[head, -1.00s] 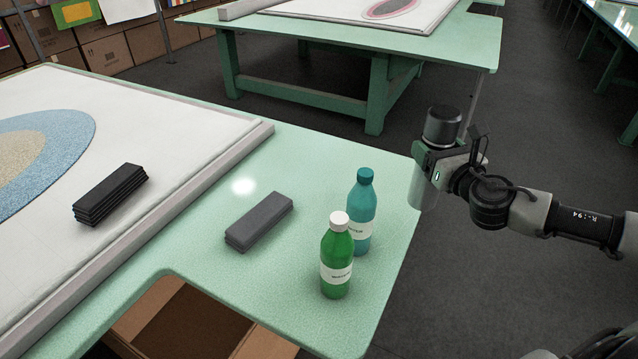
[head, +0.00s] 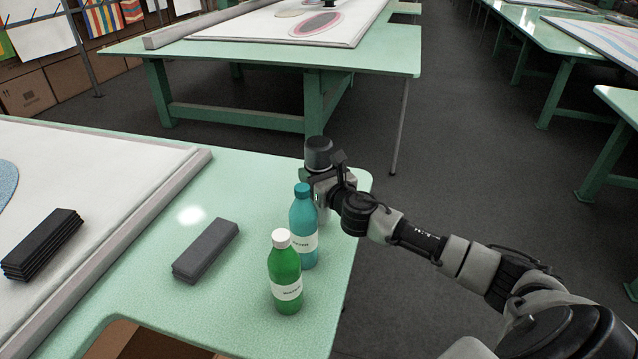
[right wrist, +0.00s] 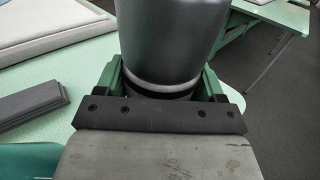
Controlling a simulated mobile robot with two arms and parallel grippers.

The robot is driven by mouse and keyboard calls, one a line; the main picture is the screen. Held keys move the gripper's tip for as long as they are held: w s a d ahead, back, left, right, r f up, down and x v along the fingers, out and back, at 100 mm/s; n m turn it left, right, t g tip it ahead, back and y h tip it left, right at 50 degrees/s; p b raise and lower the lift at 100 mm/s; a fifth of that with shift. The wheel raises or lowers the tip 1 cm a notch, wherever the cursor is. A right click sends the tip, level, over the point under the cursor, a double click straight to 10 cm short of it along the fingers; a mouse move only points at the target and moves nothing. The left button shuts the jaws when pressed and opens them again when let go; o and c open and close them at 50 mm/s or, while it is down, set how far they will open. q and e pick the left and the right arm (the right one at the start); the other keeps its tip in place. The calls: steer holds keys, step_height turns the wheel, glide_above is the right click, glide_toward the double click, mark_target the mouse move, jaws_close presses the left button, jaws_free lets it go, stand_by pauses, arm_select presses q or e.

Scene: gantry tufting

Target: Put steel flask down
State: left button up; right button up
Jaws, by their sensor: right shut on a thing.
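The steel flask (head: 318,154) is upright in my right gripper (head: 318,178), at the table's far right corner just behind the teal bottle. Its dark top stands above the jaws; the teal bottle and gripper hide most of its lower body. I cannot tell whether its base touches the table. In the right wrist view, the green fingers of my right gripper (right wrist: 161,84) close on both sides of the dark grey flask (right wrist: 172,40), near a pale ring. My left gripper is not in view.
The teal bottle (head: 303,245) and a green bottle with a white cap (head: 285,275) stand close in front. A grey block (head: 206,250) lies left on the green table (head: 240,300). Black stacked pieces (head: 42,244) lie on the framed white cloth. Free tabletop lies between block and bottles.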

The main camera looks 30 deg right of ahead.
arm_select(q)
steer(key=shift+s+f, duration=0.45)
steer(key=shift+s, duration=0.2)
arm_select(e)
step_height(320, 180, down, 3)
steer(key=shift+f, duration=0.1)
arm_select(q)
steer(key=shift+b, duration=0.3)
arm_select(e)
steer(key=o, duration=0.9)
steer(key=shift+s, duration=0.1)
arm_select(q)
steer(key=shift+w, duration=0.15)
arm_select(e)
steer(key=shift+s, duration=0.15)
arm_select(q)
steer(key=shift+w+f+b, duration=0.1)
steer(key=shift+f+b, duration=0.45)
arm_select(e)
steer(key=s, duration=1.1)
steer(key=shift+s+a, duration=0.35)
steer(key=shift+a, duration=0.1)
